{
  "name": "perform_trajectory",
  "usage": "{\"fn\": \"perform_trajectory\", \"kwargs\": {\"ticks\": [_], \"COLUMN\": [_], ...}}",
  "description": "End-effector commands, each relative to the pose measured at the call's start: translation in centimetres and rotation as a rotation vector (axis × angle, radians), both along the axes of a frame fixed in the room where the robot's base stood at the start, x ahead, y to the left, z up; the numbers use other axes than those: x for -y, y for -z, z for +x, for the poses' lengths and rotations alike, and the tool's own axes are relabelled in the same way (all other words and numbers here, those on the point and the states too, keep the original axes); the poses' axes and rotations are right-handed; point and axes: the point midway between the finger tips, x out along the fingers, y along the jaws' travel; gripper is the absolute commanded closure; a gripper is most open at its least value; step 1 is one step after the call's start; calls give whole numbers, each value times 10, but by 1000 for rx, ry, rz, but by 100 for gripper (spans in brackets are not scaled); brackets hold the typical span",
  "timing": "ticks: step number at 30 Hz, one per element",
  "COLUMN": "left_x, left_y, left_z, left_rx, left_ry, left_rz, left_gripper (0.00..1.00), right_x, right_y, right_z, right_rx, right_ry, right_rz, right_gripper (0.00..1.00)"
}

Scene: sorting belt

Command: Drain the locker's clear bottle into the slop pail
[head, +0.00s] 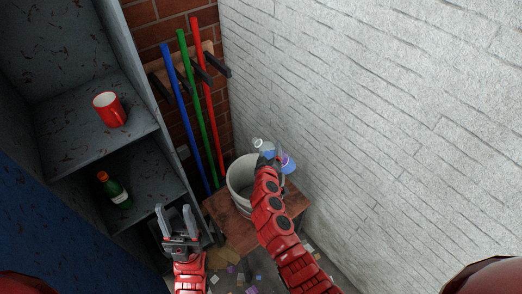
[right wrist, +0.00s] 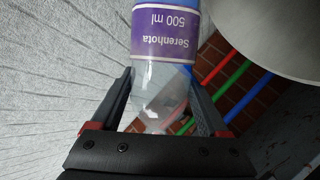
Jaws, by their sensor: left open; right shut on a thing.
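The clear bottle (right wrist: 160,85) with a purple label is between the fingers of my right gripper (right wrist: 165,95), which is shut on it. The label's writing is upside down in the right wrist view. In the head view the bottle (head: 288,164) looks tilted, at the pail's right rim; my right gripper (head: 268,160) partly hides it. The pale slop pail (head: 240,184) stands upright and also shows in the right wrist view (right wrist: 285,35). I cannot see its contents or any flow. My left gripper (head: 178,222) is open and empty, in front of the locker (head: 150,185).
The locker holds a red mug (head: 109,109) on the upper shelf and a green bottle (head: 114,188) below. The pail stands on a low brown stand (head: 238,235). Blue, green and red poles (head: 187,85) lean behind it. A white wall (head: 370,110) is close on the right.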

Motion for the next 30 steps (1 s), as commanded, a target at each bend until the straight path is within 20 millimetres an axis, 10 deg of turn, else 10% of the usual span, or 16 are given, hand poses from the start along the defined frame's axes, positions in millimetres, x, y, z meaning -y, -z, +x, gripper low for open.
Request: {"fn": "perform_trajectory", "kwargs": {"ticks": [13,30], "left_x": [0,0], "left_y": [47,121], "left_z": [0,0], "left_rx": [0,0], "left_ry": [0,0], "left_rz": [0,0], "left_gripper": [50,50], "right_x": [29,32], "right_y": [55,80], "right_z": [2,2], "right_rx": [36,66], "right_ry": [-4,-4], "right_rz": [-595,-1045], "right_gripper": [100,100]}}
